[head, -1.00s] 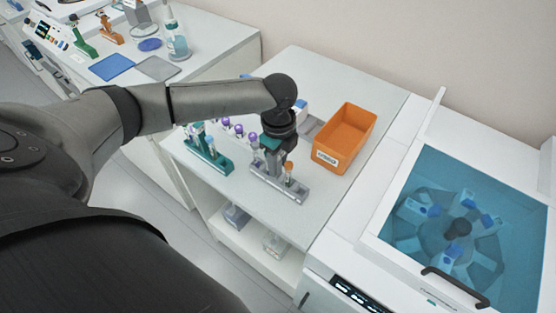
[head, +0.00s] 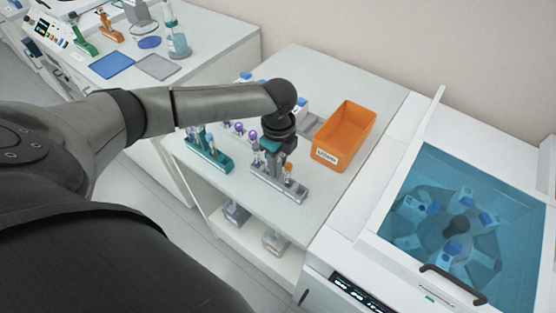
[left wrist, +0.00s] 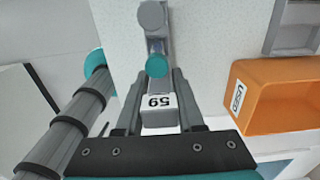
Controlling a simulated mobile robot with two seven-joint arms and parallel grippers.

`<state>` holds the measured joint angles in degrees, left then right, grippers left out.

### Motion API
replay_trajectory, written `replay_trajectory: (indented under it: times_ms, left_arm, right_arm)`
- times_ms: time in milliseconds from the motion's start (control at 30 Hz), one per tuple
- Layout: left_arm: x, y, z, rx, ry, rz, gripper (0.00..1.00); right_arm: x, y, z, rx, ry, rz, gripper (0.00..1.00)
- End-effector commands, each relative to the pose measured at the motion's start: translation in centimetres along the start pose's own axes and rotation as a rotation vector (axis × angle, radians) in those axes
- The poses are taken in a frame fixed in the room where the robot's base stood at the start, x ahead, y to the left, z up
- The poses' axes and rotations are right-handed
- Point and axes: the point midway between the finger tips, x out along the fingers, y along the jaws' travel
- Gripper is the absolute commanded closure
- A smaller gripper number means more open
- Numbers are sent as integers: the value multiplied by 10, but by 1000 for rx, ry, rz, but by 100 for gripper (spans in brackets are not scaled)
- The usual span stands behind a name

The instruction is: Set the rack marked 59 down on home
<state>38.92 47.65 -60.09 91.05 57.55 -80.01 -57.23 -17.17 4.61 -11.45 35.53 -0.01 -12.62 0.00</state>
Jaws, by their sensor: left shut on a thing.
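The rack marked 59 is a grey rack (head: 293,191) at the front of the white side table, with an orange-capped tube at its near end and a purple-capped one farther back. Its tag (left wrist: 159,103) shows upside down in the left wrist view. My left gripper (head: 274,160) is shut on it from above and hides its middle. I cannot tell whether the rack touches the table. No spot labelled home is readable. My right gripper is not in view.
A teal rack (head: 209,158) stands to the left, with purple-capped tubes behind it. An orange bin (head: 342,137) labelled USED stands to the right. A centrifuge (head: 455,225) with a blue lid is at the far right. Blue (head: 111,66) and grey (head: 158,67) mats lie on the back bench.

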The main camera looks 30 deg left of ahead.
Motion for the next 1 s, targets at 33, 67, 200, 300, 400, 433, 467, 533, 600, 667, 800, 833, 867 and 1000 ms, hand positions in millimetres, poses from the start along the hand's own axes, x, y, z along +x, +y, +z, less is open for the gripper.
replay_trajectory:
  times_ms: [33,67,200,300,400,433,467,533,600,667,800,833,867,1000]
  left_arm:
    - [0,0,0,0,0,-1,100]
    - [0,0,0,0,0,-1,100]
    - [0,0,0,0,0,-1,50]
    - [0,0,0,0,0,0,38]
    - [0,0,0,0,0,0,28]
    - [0,0,0,0,0,0,28]
    - [0,0,0,0,0,0,28]
    - [0,0,0,0,0,0,28]
    - [0,0,0,0,0,1,28]
    - [0,0,0,0,-1,1,28]
    - [0,0,0,0,-1,1,28]
    - [0,0,0,0,-1,1,28]
    - [0,0,0,0,-1,1,28]
    - [-3,0,0,0,0,0,28]
  right_arm:
    - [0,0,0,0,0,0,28]
    - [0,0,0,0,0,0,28]
    - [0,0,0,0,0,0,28]
    - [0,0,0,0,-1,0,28]
    - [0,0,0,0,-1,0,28]
    - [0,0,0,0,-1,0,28]
    - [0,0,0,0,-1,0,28]
    - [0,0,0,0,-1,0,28]
    - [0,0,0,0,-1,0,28]
    - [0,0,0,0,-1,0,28]
    - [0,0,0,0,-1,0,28]
    - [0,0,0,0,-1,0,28]
    - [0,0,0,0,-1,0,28]
    - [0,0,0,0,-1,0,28]
